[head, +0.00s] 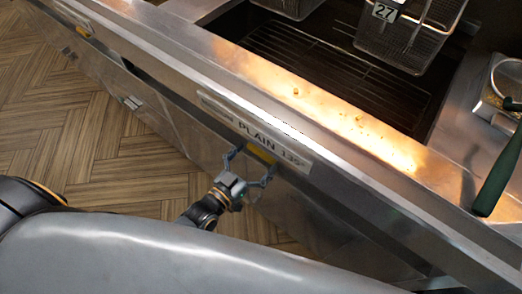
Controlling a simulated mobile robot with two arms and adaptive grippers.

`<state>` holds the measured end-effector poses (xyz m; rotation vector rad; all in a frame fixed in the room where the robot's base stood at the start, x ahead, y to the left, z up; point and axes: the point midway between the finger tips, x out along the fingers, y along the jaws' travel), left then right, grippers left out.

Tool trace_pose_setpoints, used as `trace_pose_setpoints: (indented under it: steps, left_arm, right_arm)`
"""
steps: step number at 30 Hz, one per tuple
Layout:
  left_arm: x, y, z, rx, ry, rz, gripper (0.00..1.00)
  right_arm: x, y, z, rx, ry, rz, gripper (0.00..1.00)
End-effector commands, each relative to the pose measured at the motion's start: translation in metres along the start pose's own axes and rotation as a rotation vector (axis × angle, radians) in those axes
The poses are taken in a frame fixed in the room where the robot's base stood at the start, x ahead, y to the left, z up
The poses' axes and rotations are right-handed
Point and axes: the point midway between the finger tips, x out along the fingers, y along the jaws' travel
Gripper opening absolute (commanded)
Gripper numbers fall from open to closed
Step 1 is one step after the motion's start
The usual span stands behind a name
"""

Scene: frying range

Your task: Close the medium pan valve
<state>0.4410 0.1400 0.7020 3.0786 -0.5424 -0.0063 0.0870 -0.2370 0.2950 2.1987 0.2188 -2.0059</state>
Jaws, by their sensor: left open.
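A small yellow part (261,153), perhaps a valve handle, sits on the fryer front just under a label plate (272,138) reading "PLAIN 135". I cannot tell from the view whether it is the medium pan's valve, or how it is turned. My left gripper (250,165) is open in front of the fryer face. Its two fingers are spread on either side of the yellow part, with nothing visibly held. Whether they touch the part is unclear. My right gripper is not in view.
The fryer pan (330,75) with a wire rack lies behind the steel front ledge (330,115), which has crumbs on it. A wire basket tagged 27 (405,40) hangs over the pan. A dark green handle (497,175) lies at right. Wooden floor (100,150) is open at left.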

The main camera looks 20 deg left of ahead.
Motion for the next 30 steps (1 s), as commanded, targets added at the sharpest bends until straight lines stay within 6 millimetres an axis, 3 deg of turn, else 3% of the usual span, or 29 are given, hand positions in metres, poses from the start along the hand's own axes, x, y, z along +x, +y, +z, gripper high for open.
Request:
trace_pose_setpoints:
  steps: [6,13,18,30]
  left_arm:
    - [-0.05,0.0,0.001,-0.001,-0.005,0.0,1.0]
    - [-0.086,0.0,0.001,-0.002,-0.002,0.0,1.0]
    - [-0.096,0.0,0.0,-0.001,0.0,0.0,1.0]
    - [-0.096,0.0,0.0,-0.002,0.001,0.0,1.0]
  right_arm:
    - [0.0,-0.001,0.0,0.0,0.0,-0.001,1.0]
    - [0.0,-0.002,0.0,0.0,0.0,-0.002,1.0]
    - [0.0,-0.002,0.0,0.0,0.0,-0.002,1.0]
    - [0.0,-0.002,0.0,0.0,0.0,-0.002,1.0]
